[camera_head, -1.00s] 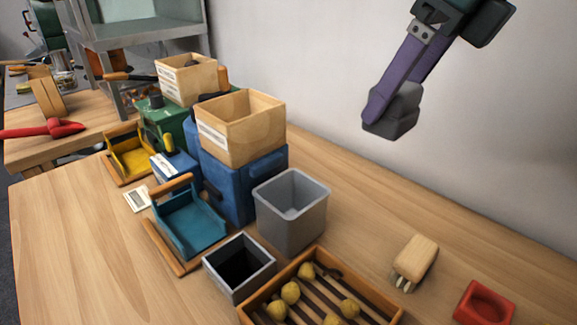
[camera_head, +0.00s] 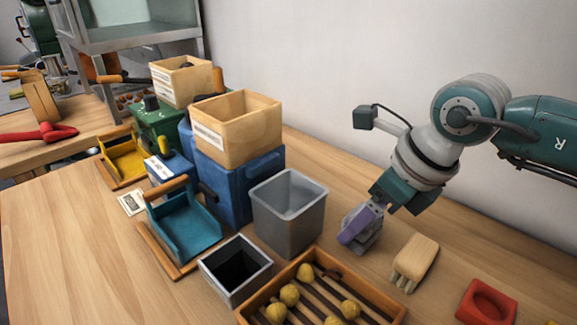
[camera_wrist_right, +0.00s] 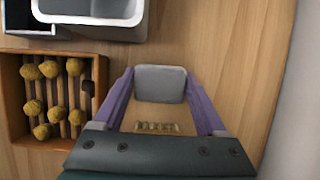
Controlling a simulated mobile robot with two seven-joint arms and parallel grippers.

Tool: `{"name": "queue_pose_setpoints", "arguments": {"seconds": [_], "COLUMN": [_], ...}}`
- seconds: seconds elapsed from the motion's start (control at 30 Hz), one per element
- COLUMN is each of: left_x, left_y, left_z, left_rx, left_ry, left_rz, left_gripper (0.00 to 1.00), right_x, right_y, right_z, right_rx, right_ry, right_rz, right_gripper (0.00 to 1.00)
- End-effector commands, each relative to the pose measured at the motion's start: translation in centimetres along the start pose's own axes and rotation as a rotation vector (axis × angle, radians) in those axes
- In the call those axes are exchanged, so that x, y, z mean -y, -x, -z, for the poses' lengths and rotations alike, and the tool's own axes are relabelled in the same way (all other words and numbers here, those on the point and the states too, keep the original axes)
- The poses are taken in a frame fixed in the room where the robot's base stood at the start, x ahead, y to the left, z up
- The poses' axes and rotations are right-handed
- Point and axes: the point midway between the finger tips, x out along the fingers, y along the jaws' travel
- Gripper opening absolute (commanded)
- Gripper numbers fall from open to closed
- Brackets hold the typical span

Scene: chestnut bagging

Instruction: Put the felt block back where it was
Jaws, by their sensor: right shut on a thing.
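The felt block (camera_head: 364,240) is grey and sits between the purple fingers of my right gripper (camera_head: 357,228), which is shut on it. In the right wrist view the felt block (camera_wrist_right: 160,83) spans the gap between the fingertips (camera_wrist_right: 158,88). The block is low over the wooden table, just right of the tall grey bin; whether it touches the tabletop I cannot tell. My left gripper is not in view.
The grey bin (camera_head: 287,214) stands left of the block. A wooden brush-like tool (camera_head: 414,262) lies to its right, with a red dish (camera_head: 487,303) further right. A slatted tray (camera_head: 372,292) with yellowish chestnuts is in front. Bare table (camera_head: 335,180) lies behind.

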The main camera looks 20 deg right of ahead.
Motion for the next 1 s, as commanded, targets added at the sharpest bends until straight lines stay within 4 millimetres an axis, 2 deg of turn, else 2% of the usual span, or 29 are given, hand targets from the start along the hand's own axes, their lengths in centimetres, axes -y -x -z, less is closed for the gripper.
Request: {"name": "queue_pose_setpoints", "arguments": {"seconds": [0.4,0.43,0.63,0.87,1.0], "left_x": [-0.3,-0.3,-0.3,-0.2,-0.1], "left_y": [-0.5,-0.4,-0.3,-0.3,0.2], "left_z": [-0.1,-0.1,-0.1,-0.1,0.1], "left_rx": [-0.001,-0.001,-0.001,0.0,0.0], "left_ry": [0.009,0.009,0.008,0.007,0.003], "left_rz": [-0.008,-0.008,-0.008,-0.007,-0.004], "left_gripper": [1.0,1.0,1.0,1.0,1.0], "right_x": [0.1,0.0,0.0,0.0,0.1], "right_y": [-0.8,-0.7,-0.6,-0.6,0.3], "right_z": [0.3,0.3,0.2,0.2,0.1], "right_rx": [0.001,0.001,0.001,0.001,0.001], "right_ry": [0.001,0.001,0.0,0.0,0.002], "right_rz": [0.001,0.001,0.001,0.001,0.002], "right_gripper": [0.03,0.76,0.99,1.0,1.0]}}
